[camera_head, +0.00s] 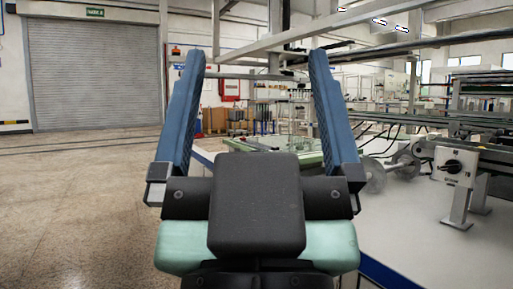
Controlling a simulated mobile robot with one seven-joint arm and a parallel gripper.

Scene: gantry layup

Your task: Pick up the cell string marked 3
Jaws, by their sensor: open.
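My gripper (263,66) fills the middle of the head view. Its two long blue fingers stand wide apart and point away from me. Nothing is held between them. No cell string and no mark 3 can be made out in this view. A pale green table or bench top (262,160) shows beyond the gripper, partly hidden behind its body and right finger. Some thin dark items lie on it, too small to tell.
Machinery with a conveyor frame (470,150) and a white control box (455,166) stands at the right on a grey platform (425,235). Overhead gantry beams (340,35) cross above. Open floor (75,200) lies at the left, before a closed roller shutter (93,75).

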